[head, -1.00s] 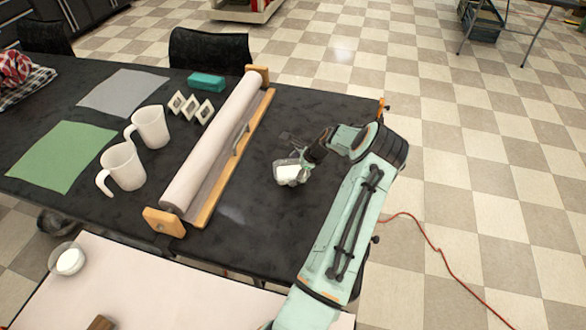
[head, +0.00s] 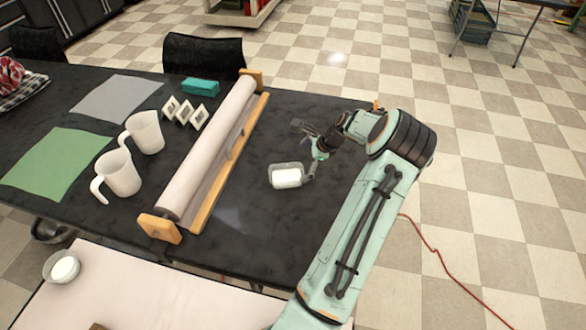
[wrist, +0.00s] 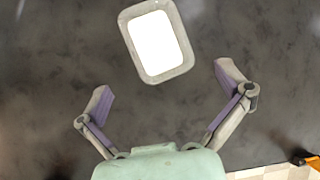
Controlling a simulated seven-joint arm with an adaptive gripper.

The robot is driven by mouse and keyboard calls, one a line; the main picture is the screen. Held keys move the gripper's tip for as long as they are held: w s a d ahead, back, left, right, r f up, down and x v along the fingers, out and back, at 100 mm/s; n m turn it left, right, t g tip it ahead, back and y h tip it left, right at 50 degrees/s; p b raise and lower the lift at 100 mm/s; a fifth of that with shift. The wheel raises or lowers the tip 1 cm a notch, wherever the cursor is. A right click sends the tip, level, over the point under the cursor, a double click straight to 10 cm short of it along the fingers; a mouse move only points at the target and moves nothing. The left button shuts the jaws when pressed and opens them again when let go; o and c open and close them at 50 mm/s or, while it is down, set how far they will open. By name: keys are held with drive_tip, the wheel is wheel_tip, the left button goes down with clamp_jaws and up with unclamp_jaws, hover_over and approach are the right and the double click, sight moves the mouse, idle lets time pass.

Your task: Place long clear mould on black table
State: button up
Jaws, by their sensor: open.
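The clear mould (head: 274,181), a small rounded rectangular tray with white material in it, lies on the black table (head: 262,232) to the right of the paper roll. In the wrist view the mould (wrist: 180,67) lies flat beyond my fingertips, apart from them. My gripper (head: 308,155) is just behind and right of the mould in the head view, low over the table. In the wrist view my gripper (wrist: 168,85) has its two fingers spread wide with nothing between them.
A long paper roll on a wooden stand (head: 212,140) crosses the table left of the mould. Two white jugs (head: 119,172), a green sheet (head: 52,165) and a teal block (head: 201,85) lie beyond it. A pale table (head: 120,285) with a round dish (head: 61,267) is in front.

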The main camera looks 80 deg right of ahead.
drive_tip(key=shift+v, duration=1.75)
drive_tip(key=w+a+r+n+g+y, duration=0.1)
drive_tip(key=w+a+r+n, duration=0.2)
drive_tip(key=w+a+n, duration=0.3)
drive_tip(key=w+a+r+n+g+y, duration=0.2)
drive_tip(key=w+a+r+n, duration=0.1)
drive_tip(key=w+a, duration=0.4)
drive_tip(key=w+a+r+n+g, duration=0.1)
drive_tip(key=w+a+r+n, duration=0.1)
drive_tip(key=w+a+n, duration=0.3)
drive_tip(key=w+a+r+n+g, duration=0.1)
drive_tip(key=a+r+n, duration=0.15)
drive_tip(key=a, duration=0.45)
drive_tip(key=s+a+r+n, duration=0.25)
drive_tip(key=a+n, duration=0.45)
drive_tip(key=a, duration=0.5)
drive_tip(key=s+a+n+g, duration=0.1)
drive_tip(key=s+a+n, duration=0.8)
drive_tip(key=a+n, duration=0.1)
drive_tip(key=shift+s+a+r+h, duration=0.3)
drive_tip(key=shift+s+a+r, duration=0.1)
drive_tip(key=shift+a, duration=0.3)
